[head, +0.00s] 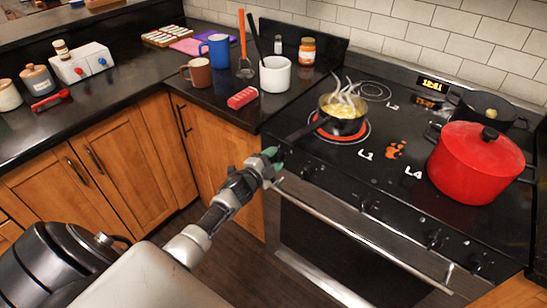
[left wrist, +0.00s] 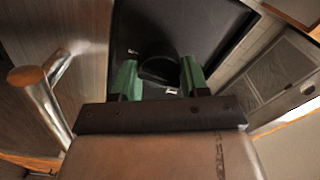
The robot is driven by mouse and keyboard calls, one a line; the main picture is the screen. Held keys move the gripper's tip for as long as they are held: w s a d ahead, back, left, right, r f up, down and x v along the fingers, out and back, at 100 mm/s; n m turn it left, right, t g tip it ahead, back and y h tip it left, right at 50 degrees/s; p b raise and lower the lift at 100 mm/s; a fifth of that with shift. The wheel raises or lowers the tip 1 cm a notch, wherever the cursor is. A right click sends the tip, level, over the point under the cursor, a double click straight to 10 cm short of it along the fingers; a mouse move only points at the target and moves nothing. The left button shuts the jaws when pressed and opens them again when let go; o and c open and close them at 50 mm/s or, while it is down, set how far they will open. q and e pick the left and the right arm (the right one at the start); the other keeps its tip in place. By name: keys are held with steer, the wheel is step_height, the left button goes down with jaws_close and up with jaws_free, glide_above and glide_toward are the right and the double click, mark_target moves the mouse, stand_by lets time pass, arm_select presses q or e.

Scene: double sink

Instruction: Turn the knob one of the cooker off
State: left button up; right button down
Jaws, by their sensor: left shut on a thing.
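The cooker (head: 318,150) has a black glass top and a row of black knobs on its front panel. The front left burner (head: 362,134) glows red under a steaming pan (head: 343,126). My left gripper (head: 273,157) is at the left end of the front panel. In the left wrist view, its green fingers (left wrist: 160,80) sit on both sides of a black round knob (left wrist: 159,69) and are shut on it. This knob is hidden by the gripper in the head view. Another knob (head: 308,172) is just to its right. My right gripper is out of view.
A red pot (head: 476,163) stands at the cooker's right, with a dark pot (head: 487,106) behind it. The metal oven handle (head: 350,228) runs below the knobs; it also shows in the left wrist view (left wrist: 45,103). A white utensil cup (head: 275,75) stands on the left counter.

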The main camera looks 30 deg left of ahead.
arm_select(q)
steer(key=shift+n, duration=0.5)
steer(key=o, duration=0.9)
steer(key=shift+s, duration=0.1)
steer(key=s, duration=0.7)
steer(key=s+a, duration=0.1)
steer(key=s, duration=0.2)
steer(key=shift+s, duration=0.3)
